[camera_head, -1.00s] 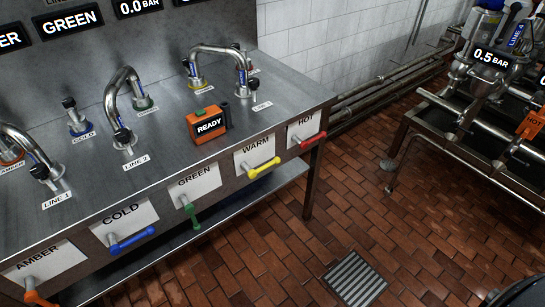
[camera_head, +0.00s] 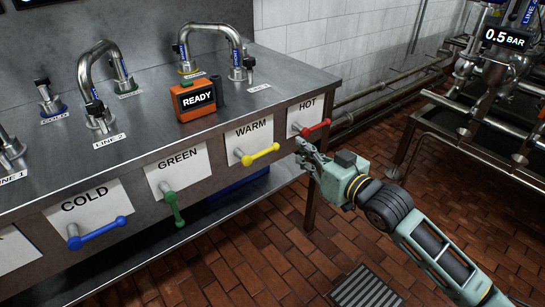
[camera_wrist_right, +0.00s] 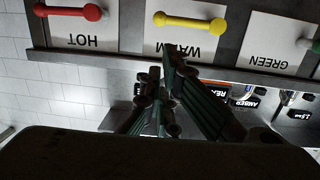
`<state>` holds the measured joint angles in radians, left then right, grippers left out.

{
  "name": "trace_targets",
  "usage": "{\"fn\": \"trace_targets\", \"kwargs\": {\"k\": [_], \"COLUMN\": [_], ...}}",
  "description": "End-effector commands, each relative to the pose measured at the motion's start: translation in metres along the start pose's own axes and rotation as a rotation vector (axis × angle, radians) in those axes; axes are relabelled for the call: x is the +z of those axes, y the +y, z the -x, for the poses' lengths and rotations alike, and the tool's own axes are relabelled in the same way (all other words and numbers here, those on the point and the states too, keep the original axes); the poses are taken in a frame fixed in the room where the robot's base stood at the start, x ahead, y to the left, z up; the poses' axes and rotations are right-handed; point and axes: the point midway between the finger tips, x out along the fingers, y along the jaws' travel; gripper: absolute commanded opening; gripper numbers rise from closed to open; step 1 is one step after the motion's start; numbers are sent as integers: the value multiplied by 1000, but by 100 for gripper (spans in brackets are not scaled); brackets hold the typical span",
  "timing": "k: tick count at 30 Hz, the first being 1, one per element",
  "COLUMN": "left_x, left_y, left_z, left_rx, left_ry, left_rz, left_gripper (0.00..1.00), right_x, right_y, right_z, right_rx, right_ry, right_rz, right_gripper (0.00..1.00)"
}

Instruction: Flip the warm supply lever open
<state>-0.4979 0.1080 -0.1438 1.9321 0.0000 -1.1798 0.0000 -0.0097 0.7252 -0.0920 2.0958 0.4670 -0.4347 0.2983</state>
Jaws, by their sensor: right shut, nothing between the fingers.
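The yellow warm supply lever (camera_head: 260,154) sits on the front panel under the WARM label (camera_head: 252,127). It lies near horizontal, its free end pointing right and slightly up. My right gripper (camera_head: 303,150) is shut and empty, in front of the panel to the right of the yellow lever and below the red HOT lever (camera_head: 314,128). It appears apart from both levers. In the right wrist view, upside down, the yellow lever (camera_wrist_right: 189,22) lies beyond the fingers (camera_wrist_right: 168,75). My left gripper is not in view.
The green lever (camera_head: 174,207) hangs down, and the blue COLD lever (camera_head: 98,232) lies near horizontal. An orange READY box (camera_head: 196,98) and curved pipes stand on the steel top. A lower shelf (camera_head: 150,250) runs beneath. The floor on the right has a drain grate (camera_head: 365,288).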

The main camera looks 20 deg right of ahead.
Motion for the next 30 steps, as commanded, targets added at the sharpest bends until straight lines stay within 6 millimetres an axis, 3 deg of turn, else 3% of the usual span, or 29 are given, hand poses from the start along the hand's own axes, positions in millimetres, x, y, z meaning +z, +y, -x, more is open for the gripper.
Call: {"fn": "trace_targets", "kwargs": {"k": [5, 17, 23, 30], "left_x": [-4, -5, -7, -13], "left_y": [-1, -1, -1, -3], "left_z": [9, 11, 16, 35], "left_rx": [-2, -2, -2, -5], "left_ry": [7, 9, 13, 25], "left_rz": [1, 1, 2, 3], "left_gripper": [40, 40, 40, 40], "right_x": [-26, -28, -30, -31], "right_y": [-21, -21, -22, -25], "right_z": [8, 5, -18, -66], "right_rx": [-49, -49, -49, -49], "right_ry": [46, 49, 53, 52], "right_rz": [15, 14, 14, 13], "right_gripper": [0, 0, 0, 0]}}
